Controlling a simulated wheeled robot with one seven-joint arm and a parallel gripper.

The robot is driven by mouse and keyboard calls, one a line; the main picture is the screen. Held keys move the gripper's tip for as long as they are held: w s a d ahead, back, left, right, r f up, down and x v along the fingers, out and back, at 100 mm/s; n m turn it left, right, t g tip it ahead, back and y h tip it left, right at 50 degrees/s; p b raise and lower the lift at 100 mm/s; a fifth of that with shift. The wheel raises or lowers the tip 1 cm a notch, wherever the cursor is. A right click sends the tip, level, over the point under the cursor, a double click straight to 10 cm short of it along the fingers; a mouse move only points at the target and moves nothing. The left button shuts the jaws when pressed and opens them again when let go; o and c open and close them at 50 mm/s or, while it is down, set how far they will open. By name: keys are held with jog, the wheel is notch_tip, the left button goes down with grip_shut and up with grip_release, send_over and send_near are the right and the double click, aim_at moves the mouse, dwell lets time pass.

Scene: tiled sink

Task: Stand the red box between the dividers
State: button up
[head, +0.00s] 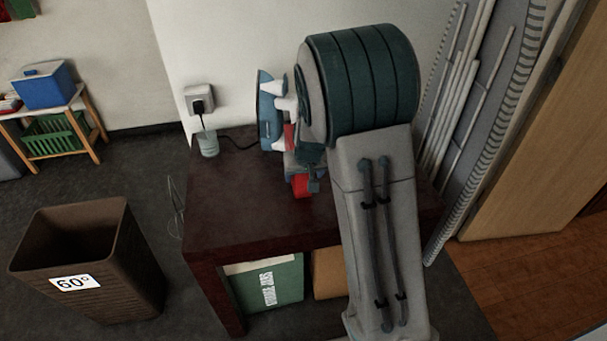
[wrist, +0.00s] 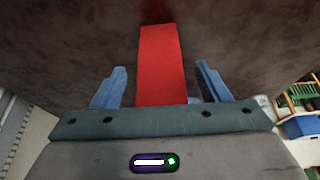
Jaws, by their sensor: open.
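The red box (head: 302,186) is over the dark red-brown table top, mostly hidden in the head view by my gripper (head: 303,171). In the wrist view the red box (wrist: 161,62) is a long red slab. It lies between the two blue-grey fingers of my gripper (wrist: 160,68), with a gap visible on each side. My gripper is open around the box. I cannot tell whether the box rests on the table. I cannot make out any dividers in either view; my arm hides part of the table.
A blue and white appliance, apparently an iron (head: 267,112), stands close behind my gripper. A cup (head: 208,144) is at the table's back left corner, below a plugged-in cord. The table top (head: 235,205) is clear at front left. A brown bin (head: 125,262) stands left.

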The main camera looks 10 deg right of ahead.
jog(key=p+v, duration=0.1)
jog(key=v, duration=1)
jog(key=s+r+g, duration=0.1)
jog(key=s+r, duration=0.1)
jog(key=s, duration=0.9)
jog(key=s+r+g, duration=0.1)
jog(key=s+r, duration=0.1)
jog(key=s, duration=1)
jog(key=shift+d+r, duration=0.35)
jog(key=shift+d, duration=0.1)
jog(key=c, duration=0.6)
jog(key=shift+d, duration=0.1)
jog(key=shift+c, duration=0.6)
